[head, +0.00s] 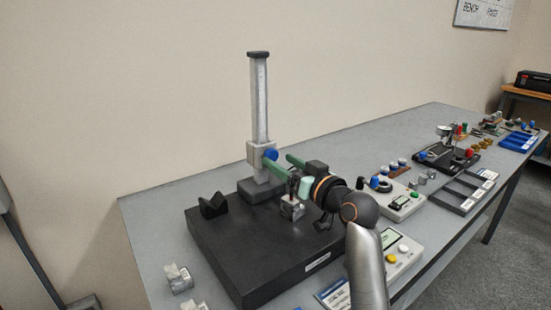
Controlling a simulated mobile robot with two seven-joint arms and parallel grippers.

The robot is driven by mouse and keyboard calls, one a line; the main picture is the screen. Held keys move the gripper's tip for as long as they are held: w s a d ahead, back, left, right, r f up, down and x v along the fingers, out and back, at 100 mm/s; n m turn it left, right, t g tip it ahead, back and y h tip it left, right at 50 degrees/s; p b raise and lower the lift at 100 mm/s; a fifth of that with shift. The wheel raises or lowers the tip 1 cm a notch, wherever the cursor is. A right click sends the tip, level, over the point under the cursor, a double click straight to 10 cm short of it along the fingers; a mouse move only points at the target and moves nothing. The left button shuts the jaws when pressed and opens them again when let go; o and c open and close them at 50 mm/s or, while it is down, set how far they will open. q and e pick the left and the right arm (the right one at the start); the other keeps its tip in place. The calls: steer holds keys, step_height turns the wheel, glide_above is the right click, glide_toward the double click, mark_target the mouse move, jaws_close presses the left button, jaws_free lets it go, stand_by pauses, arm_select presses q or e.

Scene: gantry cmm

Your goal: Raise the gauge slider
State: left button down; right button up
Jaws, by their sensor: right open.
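The gauge stand has a tall grey column (259,100) with a dark cap, rising from a dark block on a black plate (225,258). The gauge slider (253,152) is a grey block low on the column, with a blue knob (271,155) on its right side. My right gripper (275,157) reaches in from the right with two green fingers. It is open, its fingertips close to the slider and to either side of the blue knob. I cannot tell whether they touch it. The gripper hides part of the area below the slider. My left gripper is out of view.
A small metal block (291,208) stands on the plate below the fingers, and a black V-shaped block (213,205) sits at its left. The space above the slider is clear.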

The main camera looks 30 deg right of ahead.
mark_target(273, 157)
steer(key=shift+w+a, duration=0.2)
steer(key=shift+w, duration=1.3)
jaws_close()
stand_by(0.4)
